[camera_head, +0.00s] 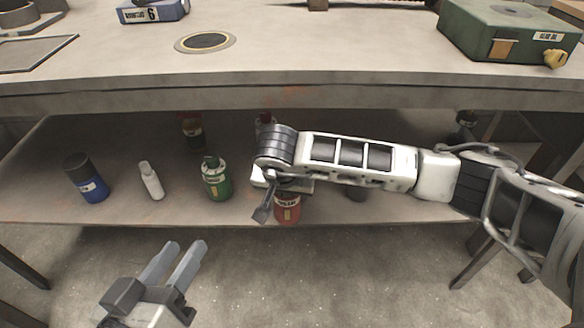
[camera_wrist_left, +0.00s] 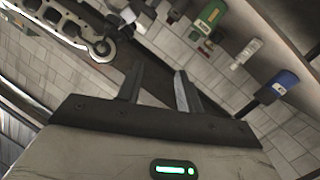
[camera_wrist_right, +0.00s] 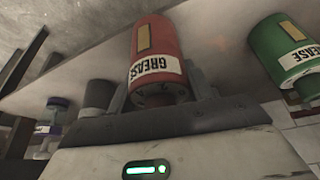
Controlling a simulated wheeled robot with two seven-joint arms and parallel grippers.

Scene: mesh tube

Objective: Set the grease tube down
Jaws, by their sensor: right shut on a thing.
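The red grease tube (camera_head: 287,210) is at the front edge of the lower shelf, partly covered by my right arm in the head view. In the right wrist view the red grease tube (camera_wrist_right: 155,48) with its white GREASE label lies between the fingers. My right gripper (camera_wrist_right: 160,88) is shut on it. I cannot tell whether its base touches the shelf. My left gripper (camera_head: 172,264) is open and empty, in front of and below the shelf. Its parted fingers also show in the left wrist view (camera_wrist_left: 157,85).
The lower shelf (camera_head: 120,212) holds a green GREASE container (camera_head: 216,178), a white bottle (camera_head: 151,180), a blue can (camera_head: 86,178) and a dark bottle (camera_head: 193,132) behind. The tabletop (camera_head: 330,60) overhangs them. A green case (camera_head: 510,32) stands on top.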

